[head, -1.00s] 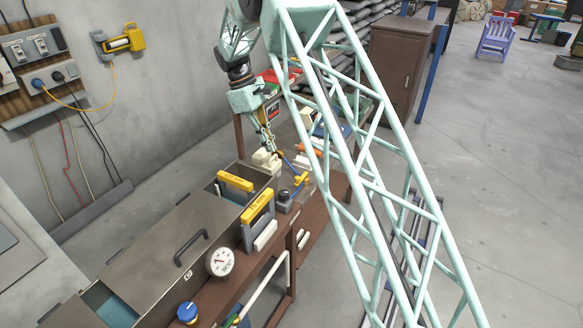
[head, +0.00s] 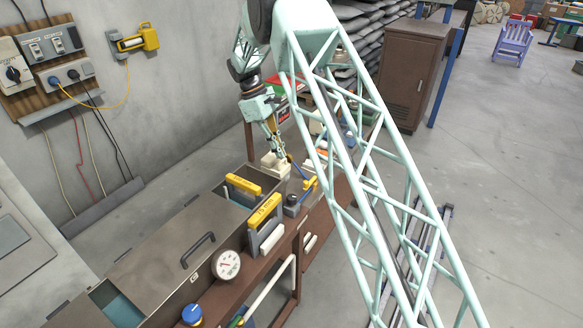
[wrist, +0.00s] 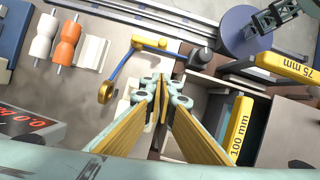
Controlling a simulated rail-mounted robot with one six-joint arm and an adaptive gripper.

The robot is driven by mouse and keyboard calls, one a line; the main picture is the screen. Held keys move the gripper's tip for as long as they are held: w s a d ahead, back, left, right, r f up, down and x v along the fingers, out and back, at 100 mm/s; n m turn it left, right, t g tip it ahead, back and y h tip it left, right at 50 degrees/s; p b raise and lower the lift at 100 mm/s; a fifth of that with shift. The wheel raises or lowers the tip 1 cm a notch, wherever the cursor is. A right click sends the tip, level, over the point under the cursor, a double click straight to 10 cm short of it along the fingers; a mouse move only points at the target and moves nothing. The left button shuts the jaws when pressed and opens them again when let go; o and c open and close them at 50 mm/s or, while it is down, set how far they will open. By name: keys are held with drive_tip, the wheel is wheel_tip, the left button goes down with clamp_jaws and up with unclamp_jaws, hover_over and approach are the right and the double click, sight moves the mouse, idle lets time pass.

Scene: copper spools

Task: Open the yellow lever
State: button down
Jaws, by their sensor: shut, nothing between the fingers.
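The yellow lever (wrist: 148,43) lies near the top middle of the wrist view. A blue rod (wrist: 121,66) runs from beside it down to a gold disc (wrist: 106,92). The lever also shows on the bench in the head view (head: 309,185), small and close to a dark knob. My gripper (wrist: 158,82) is shut and empty, its brown-padded fingers meeting at the picture's middle. It appears below the lever in the wrist view, to the right of the blue rod. In the head view my gripper (head: 283,157) is just up-left of the lever; contact cannot be told.
Yellow handles marked 100 mm (wrist: 238,128) and 75 mm (wrist: 288,66) stand to the right in the wrist view. A dark knob (wrist: 201,59) sits near the lever. Orange and white rollers (wrist: 66,43) lie left. A grey metal box (head: 160,245) covers the near bench.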

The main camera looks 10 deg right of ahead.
drive_tip(key=s+d+f+p, duration=0.1)
drive_tip(key=s+d+f, duration=0.3)
drive_tip(key=f, duration=0.5)
drive_tip(key=shift+s+d+f, duration=0.15)
drive_tip(key=shift+d, duration=1)
drive_tip(key=shift+s+d+n+t+b, duration=0.25)
drive_tip(key=shift+s+n, duration=0.2)
drive_tip(key=shift+n, duration=0.2)
drive_tip(key=shift+s+d+n+t+b, duration=0.15)
drive_tip(key=shift+s+n+t+b, duration=0.2)
drive_tip(key=shift+n, duration=0.3)
